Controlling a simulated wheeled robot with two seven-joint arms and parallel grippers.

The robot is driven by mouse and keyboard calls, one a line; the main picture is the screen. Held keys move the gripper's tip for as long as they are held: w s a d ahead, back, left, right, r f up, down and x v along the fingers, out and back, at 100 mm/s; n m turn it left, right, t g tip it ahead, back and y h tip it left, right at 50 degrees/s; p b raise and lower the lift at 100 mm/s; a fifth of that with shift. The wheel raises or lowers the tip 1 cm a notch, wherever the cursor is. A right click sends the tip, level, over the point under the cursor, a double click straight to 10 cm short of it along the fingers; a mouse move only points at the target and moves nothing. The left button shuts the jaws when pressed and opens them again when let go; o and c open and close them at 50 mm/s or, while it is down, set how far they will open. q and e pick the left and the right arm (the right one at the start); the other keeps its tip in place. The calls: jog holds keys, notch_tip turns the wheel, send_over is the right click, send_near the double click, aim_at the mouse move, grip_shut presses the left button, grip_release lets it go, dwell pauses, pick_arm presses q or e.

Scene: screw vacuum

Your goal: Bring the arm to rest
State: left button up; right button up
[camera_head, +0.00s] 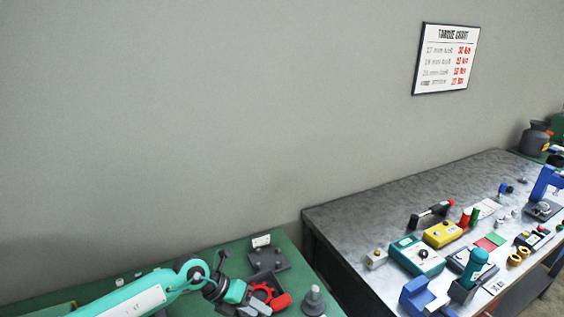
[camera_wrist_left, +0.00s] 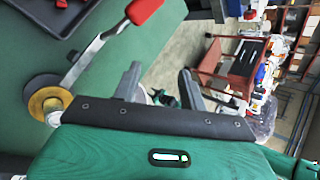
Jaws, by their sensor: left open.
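My left arm (camera_head: 145,297), teal with dark joints, reaches in from the lower left of the head view, low over the green table. My left gripper (camera_wrist_left: 160,72) shows best in the left wrist view. Its two dark fingers stand apart with nothing between them, pointing past the table edge towards the room. In the head view the hand is small and partly hidden, close to red parts on the table. My right gripper is in neither view.
A red-handled tool (camera_wrist_left: 100,48) with a yellow and black disc lies beside the hand on the green table (camera_head: 215,252). A dark fixture (camera_head: 268,258) and grey stepped part (camera_head: 314,299) stand there. A grey bench (camera_head: 365,215) at right holds several devices. A red cart (camera_wrist_left: 232,68) stands beyond.

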pick_arm(q)
jog(key=s+d+r+n+t+h, duration=0.2)
jog(key=d+r+n+t+h, duration=0.25)
jog(key=r, duration=0.25)
jog(key=s+d+r+n+t+h, duration=0.1)
jog(key=d+r+n+t+h, duration=0.35)
jog(key=r, duration=0.25)
jog(key=w+a+f+n+t+y, duration=0.1)
jog(key=w+a+n+t+y, duration=0.1)
jog(key=a+n+t+y, duration=1.25)
jog(key=s+a+f+n+g+y, duration=0.3)
jog(key=s+a+f+n+g, duration=0.3)
jog(key=f+n+g, duration=0.4)
jog(key=s+a+f+n+g, duration=0.2)
jog(key=s+f+g, duration=0.3)
jog(key=s, duration=0.6)
jog(key=s+a+f+n+g, duration=0.3)
jog(key=s+f+g, duration=0.25)
jog(key=s, duration=0.55)
notch_tip(320, 180, down, 30)
jog(key=g, duration=0.1)
jog(key=s+a+f+g, duration=0.1)
jog(key=s+a+f, duration=0.2)
jog(key=s+f, duration=1.6)
jog(key=shift+s+f, duration=0.15)
jog(key=shift+f, duration=0.25)
